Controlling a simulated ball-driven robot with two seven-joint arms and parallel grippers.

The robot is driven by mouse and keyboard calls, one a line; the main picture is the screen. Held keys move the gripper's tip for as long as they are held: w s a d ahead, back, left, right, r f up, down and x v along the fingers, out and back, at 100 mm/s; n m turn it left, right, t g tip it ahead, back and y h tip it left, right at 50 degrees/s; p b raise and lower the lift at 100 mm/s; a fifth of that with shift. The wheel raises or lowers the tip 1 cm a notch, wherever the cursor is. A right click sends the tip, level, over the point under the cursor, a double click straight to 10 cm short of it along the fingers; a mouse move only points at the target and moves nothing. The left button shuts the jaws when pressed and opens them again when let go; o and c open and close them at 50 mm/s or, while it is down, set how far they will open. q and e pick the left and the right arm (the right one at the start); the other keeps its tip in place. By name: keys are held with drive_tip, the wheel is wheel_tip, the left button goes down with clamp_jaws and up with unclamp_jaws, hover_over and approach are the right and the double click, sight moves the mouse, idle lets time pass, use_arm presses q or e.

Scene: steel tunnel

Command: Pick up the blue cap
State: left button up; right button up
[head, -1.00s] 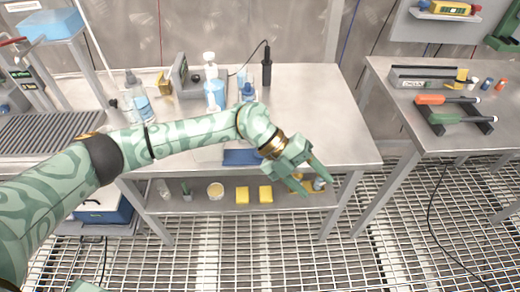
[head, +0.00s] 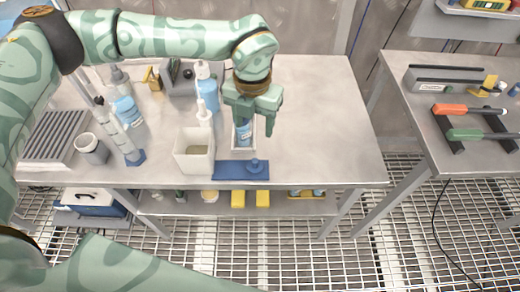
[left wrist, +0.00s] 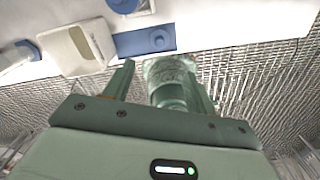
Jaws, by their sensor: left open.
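The blue cap (head: 255,166) sits on the right part of a flat blue mat (head: 228,171) at the front edge of the steel bench. In the left wrist view the cap (left wrist: 160,38) shows as a round blue piece on the mat (left wrist: 130,44). My left gripper (head: 253,122) is open and empty, fingers pointing down, above the bench behind the cap and apart from it. Its fingers also show in the left wrist view (left wrist: 160,85). A bottle with a blue label (head: 244,133) stands in a pale tray under the gripper, partly hidden by it. My right gripper is out of view.
A cream square bin (head: 194,160) stands just left of the mat. Several bottles and a grey cup (head: 91,149) stand further left. The bench top (head: 320,130) is clear on the right. A second bench holds screwdrivers (head: 470,110) on a rack.

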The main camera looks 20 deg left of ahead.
use_arm(q)
drive_tip(key=b, duration=0.2)
hover_over(255, 161)
drive_tip(key=f, duration=1)
drive_tip(key=shift+w, duration=0.4)
drive_tip(key=shift+f, duration=0.5)
drive_tip(key=shift+s+f, duration=0.15)
drive_tip(key=shift+f, duration=0.2)
drive_tip(key=f+b, duration=0.1)
drive_tip(key=f, duration=0.1)
drive_tip(key=f+b, duration=0.1)
drive_tip(key=f, duration=0.1)
drive_tip(key=shift+s+f, duration=0.2)
drive_tip(key=shift+f, duration=0.05)
drive_tip(key=shift+r, duration=0.1)
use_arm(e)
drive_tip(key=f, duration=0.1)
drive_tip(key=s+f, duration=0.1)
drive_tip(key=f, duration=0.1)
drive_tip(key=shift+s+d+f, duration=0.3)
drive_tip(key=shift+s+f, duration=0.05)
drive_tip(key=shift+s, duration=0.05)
use_arm(q)
drive_tip(key=c, duration=0.8)
